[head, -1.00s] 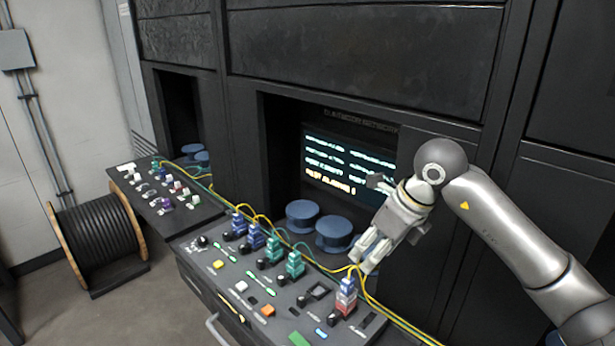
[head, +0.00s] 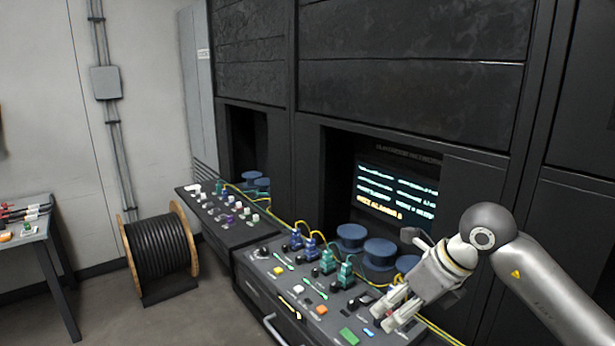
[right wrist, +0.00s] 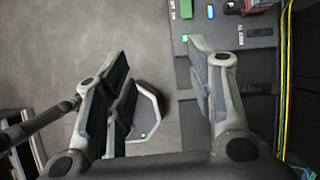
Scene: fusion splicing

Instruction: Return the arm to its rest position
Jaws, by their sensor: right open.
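My right arm (head: 540,285) comes in from the right in the head view. Its gripper (head: 387,322) hangs over the near right end of the control console (head: 262,295), fingers pointing down and left. In the right wrist view the gripper (right wrist: 160,85) has its fingers spread, with nothing between them. Grey floor and the console edge show below it. My left gripper is not in the head view.
Blue and green connectors (head: 327,262) with yellow cables stand on the console. Blue round spools (head: 380,253) sit behind them, below a lit screen (head: 395,195). A black cable reel (head: 160,245) stands on the floor. A side table (head: 40,237) is at far left.

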